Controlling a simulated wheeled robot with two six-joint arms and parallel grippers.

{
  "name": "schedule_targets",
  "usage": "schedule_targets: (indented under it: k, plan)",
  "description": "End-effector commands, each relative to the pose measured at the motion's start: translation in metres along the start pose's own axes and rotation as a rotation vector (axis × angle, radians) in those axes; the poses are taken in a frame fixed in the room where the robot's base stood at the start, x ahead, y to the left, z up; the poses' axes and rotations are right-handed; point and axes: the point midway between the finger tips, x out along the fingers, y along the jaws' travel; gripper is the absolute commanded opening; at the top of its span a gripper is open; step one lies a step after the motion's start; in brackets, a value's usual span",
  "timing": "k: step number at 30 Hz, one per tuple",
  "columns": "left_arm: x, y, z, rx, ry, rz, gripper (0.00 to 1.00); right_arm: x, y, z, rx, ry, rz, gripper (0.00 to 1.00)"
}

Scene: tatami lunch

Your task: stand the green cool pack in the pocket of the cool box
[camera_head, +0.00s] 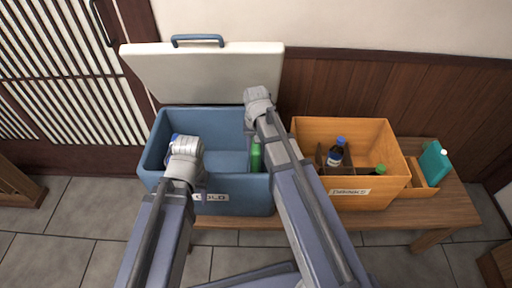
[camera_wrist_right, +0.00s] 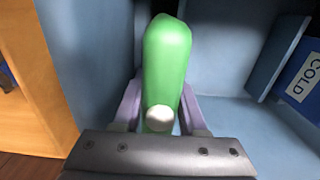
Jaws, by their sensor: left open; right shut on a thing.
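The green cool pack (camera_wrist_right: 167,60) is between the fingers of my right gripper (camera_wrist_right: 160,108), which is shut on it. Its white cap faces the right wrist camera. In the head view the green pack (camera_head: 256,155) shows low beside my right arm, within the right part of the blue cool box (camera_head: 228,200). The box's lid (camera_head: 205,72) stands open. The pocket is not clearly visible in the head view; I cannot tell whether the pack is in it. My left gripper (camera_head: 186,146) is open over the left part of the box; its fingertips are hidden.
An orange crate (camera_head: 345,203) with a dark bottle (camera_head: 336,152) stands right of the cool box on a wooden bench (camera_head: 455,205). A teal pack (camera_head: 434,163) stands at the crate's right side. A blue surface with a COLD label (camera_wrist_right: 303,77) shows in the wrist view.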

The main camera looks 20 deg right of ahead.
Motion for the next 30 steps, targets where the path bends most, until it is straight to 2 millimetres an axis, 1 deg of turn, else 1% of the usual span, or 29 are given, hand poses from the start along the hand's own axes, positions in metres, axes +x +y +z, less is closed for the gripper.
schedule_targets:
  k: [1,14,25,30]
  plan:
    - [0.004,0.0,0.0,0.0,0.0,0.0,0.46,0.004,0.0,0.0,0.0,0.0,0.0,0.0]
    - [0.003,0.0,0.0,0.0,0.0,0.0,0.46,0.003,0.0,0.0,0.0,0.0,0.0,0.0]
    - [0.023,0.002,-0.001,0.0,0.0,0.0,0.46,0.023,0.0,0.0,0.0,0.0,0.0,0.0]
    - [0.024,0.002,-0.001,0.0,-0.001,0.0,0.46,0.024,0.0,0.0,0.0,0.0,0.0,0.0]
